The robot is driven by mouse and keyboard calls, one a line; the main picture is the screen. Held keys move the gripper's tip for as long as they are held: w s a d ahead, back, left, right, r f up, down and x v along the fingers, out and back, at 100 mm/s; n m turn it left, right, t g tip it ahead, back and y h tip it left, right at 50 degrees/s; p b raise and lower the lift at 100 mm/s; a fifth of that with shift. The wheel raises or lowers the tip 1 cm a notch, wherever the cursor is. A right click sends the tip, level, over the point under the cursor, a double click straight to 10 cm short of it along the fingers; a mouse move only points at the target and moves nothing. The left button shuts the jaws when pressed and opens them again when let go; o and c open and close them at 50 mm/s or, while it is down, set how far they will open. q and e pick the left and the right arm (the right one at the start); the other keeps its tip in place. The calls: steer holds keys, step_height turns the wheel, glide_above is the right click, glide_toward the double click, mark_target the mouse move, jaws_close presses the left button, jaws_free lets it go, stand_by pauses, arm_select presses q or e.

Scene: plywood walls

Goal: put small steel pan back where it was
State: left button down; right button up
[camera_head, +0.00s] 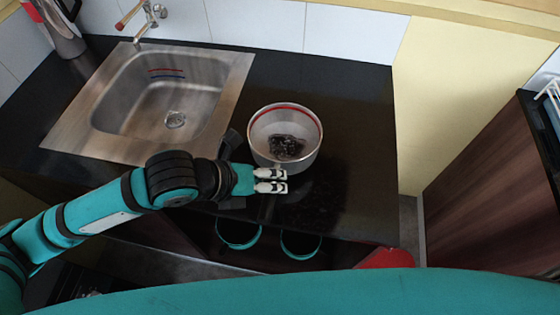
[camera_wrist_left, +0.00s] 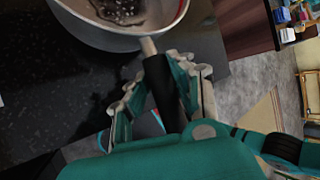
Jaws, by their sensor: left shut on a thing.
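The small steel pan (camera_head: 286,135) is on the black counter to the right of the sink, upright, with something dark inside its bottom. The pan's body also shows at the top of the left wrist view (camera_wrist_left: 127,35). My left gripper (camera_head: 271,181) is at the pan's near side, on its handle. In the left wrist view my left gripper (camera_wrist_left: 172,82) has its fingers on both sides of the black handle (camera_wrist_left: 164,92). I cannot tell whether the pan's base touches the counter. My right gripper does not show.
A steel sink (camera_head: 160,100) with a tap (camera_head: 145,20) is left of the pan. A steel jug (camera_head: 60,28) stands at the far left. The black counter (camera_head: 360,110) is bare to the pan's right. A red thing (camera_head: 384,257) lies below the counter's front edge.

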mark_target(272, 163)
arm_select(q)
steer(key=w+d, duration=0.1)
steer(key=w, duration=0.1)
steer(key=w+p, duration=0.1)
steer(key=w, duration=0.1)
steer(key=w+d, duration=0.1)
steer(key=w, duration=0.1)
steer(key=shift+w+d+f+p, duration=0.2)
steer(key=shift+w+d+p, duration=0.1)
steer(key=shift+w, duration=0.1)
step_height(272, 163, down, 3)
steer(key=shift+s+r+p, duration=0.1)
steer(key=shift+r+p, duration=0.05)
steer(key=shift+p, duration=0.5)
steer(key=shift+f, duration=0.4)
steer(key=shift+f, duration=0.15)
steer(key=c, duration=1.2)
jaws_free()
steer(key=shift+a, duration=0.1)
steer(key=shift+o, duration=0.2)
